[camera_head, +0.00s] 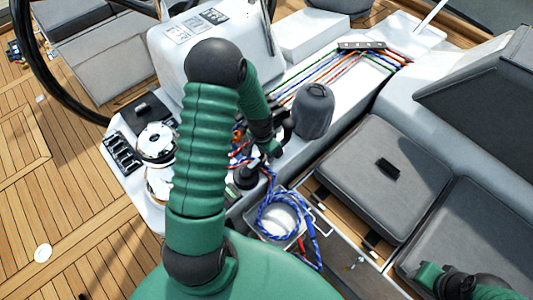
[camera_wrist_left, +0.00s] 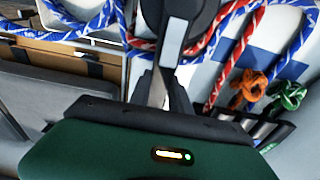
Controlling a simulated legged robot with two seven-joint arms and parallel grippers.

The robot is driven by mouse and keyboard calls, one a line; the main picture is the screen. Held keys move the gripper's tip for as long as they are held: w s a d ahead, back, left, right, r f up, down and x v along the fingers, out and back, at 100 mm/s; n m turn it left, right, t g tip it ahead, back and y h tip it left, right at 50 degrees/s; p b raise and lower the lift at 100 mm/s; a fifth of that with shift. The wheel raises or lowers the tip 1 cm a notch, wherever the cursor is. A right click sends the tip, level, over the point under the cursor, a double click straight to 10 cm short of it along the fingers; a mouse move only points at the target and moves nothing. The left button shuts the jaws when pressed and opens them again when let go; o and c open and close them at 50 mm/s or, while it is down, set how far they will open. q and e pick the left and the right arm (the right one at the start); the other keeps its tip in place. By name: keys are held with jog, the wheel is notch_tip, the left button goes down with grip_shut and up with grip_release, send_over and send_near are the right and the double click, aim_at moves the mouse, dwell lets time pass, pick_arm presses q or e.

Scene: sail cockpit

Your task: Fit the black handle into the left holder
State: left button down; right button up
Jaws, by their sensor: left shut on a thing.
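My left gripper (camera_head: 274,148) reaches down among the ropes beside the winches, its fingers partly hidden by my forearm. In the left wrist view its fingers (camera_wrist_left: 166,95) are closed around a dark piece with a grey metal bar, which appears to be the black handle (camera_wrist_left: 178,38). Its upper end runs out of the top of that view. In the head view I cannot pick the handle out from the gripper. I cannot identify the left holder with certainty. My right gripper (camera_head: 436,280) is low at the right, over the seat; its jaws are not clear.
A dark grey covered winch (camera_head: 313,110) stands right of the left gripper. A silver winch (camera_head: 156,140) is to the left. Blue rope (camera_head: 285,213) lies coiled in an open bin below. A grey cushion (camera_head: 370,180) lies right. Ropes crowd the gripper.

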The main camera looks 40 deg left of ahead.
pick_arm(q)
jog(key=c, duration=1.1)
grip_release()
jog(key=o, duration=0.5)
jog(key=shift+c, duration=0.2)
notch_tip(320, 180, up, 9)
jog(key=p, duration=0.8)
jog(key=shift+r, duration=0.15)
